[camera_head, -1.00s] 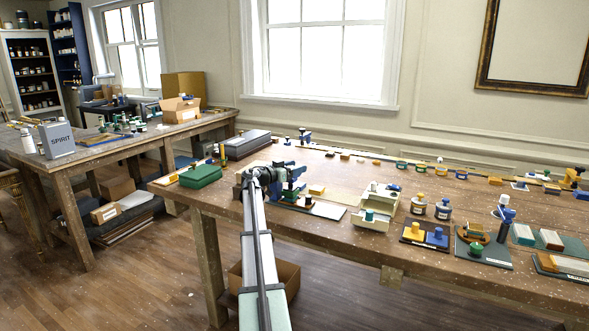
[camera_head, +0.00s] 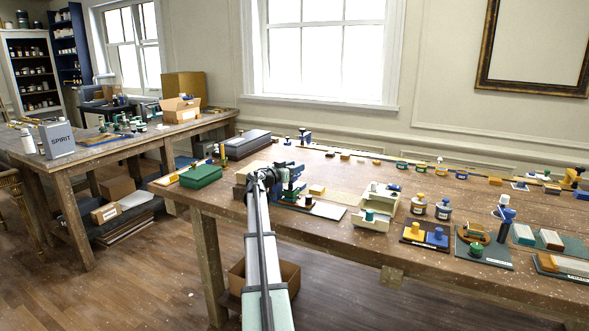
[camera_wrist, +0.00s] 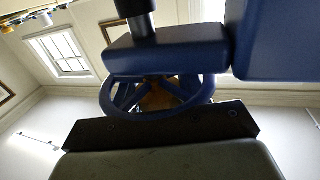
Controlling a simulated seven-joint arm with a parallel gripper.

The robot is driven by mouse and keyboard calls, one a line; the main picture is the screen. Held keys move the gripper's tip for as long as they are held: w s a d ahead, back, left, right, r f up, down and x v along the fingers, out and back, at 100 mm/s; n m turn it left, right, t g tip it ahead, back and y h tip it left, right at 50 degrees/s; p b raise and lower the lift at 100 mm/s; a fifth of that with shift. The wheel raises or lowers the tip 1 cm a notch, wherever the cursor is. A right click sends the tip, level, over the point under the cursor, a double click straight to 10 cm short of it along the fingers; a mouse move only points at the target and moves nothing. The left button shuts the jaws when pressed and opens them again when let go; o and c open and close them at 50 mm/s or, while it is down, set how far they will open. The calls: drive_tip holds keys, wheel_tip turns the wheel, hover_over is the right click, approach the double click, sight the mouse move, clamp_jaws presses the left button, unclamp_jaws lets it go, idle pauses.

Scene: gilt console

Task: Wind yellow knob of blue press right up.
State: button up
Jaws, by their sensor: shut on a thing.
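The blue press (camera_head: 294,172) stands on the long bench, partly covered by my arm in the head view. In the wrist view its dark blue body (camera_wrist: 170,50) fills the upper middle, with a blue spoked wheel (camera_wrist: 107,100) below it. A small yellow-brown patch, seemingly the yellow knob (camera_wrist: 158,98), shows through the wheel; most of it is hidden. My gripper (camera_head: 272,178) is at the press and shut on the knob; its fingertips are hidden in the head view. How high the knob stands cannot be seen.
A green box (camera_head: 201,176) and a long grey case (camera_head: 247,143) lie left of the press. A pale tray (camera_head: 374,222), two bottles (camera_head: 418,204) and several small fixtures stand to the right. The bench's front edge runs below my arm.

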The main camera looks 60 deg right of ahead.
drive_tip(key=n+t, duration=0.2)
drive_tip(key=t, duration=0.2)
drive_tip(key=shift+n+h, duration=0.3)
drive_tip(key=shift+n, duration=0.1)
drive_tip(key=shift+w+n+t, duration=0.25)
drive_tip(key=shift+n+t, duration=0.45)
drive_tip(key=shift+t, duration=0.45)
drive_tip(key=shift+w+n+t, duration=0.2)
drive_tip(key=shift+n+t, duration=0.5)
drive_tip(key=shift+t, duration=0.45)
drive_tip(key=shift+w+n+t+y, duration=0.1)
drive_tip(key=shift+n+t+y, duration=0.3)
drive_tip(key=shift+t, duration=0.2)
drive_tip(key=o, duration=1)
drive_tip(key=shift+a, duration=0.1)
drive_tip(key=v, duration=1.3)
drive_tip(key=shift+a, duration=0.35)
